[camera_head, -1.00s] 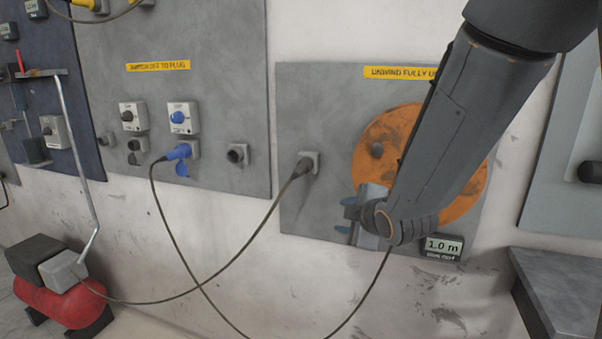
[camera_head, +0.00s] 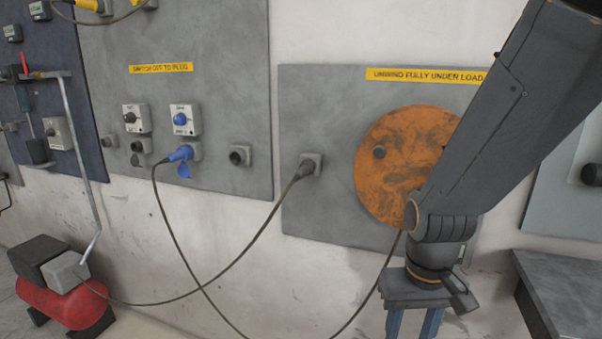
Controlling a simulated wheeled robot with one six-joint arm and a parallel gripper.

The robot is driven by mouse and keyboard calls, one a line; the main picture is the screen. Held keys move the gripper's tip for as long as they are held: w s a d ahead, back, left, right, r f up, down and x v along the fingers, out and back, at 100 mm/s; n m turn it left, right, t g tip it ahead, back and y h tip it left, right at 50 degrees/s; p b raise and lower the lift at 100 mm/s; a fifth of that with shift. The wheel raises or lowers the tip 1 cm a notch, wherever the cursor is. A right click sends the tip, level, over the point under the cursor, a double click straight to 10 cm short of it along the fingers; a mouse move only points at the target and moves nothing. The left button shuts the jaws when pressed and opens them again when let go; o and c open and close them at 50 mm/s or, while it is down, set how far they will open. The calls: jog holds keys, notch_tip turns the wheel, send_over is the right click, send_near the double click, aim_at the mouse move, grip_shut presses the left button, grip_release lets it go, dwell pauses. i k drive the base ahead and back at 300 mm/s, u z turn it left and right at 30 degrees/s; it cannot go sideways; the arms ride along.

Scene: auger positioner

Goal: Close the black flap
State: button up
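A black socket (camera_head: 142,145) sits on the left grey panel, under a switch box with a black knob. A small dark piece (camera_head: 136,159), which looks like its black flap, hangs at the socket's lower left; its exact angle is too small to tell. My gripper (camera_head: 413,325) points down at the bottom right, far from the socket and below the orange reel. Its two bluish fingers stand apart with nothing seen between them. The fingertips run out of the frame.
Another dark round socket (camera_head: 240,156) is further right. Cables hang in loops before the wall. The orange reel (camera_head: 402,165) and a grey bench (camera_head: 565,295) are at the right.

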aim_at(134, 160)
jog(key=u, duration=1.6)
jog(key=i, duration=1.5)
jog(key=u, duration=0.3)
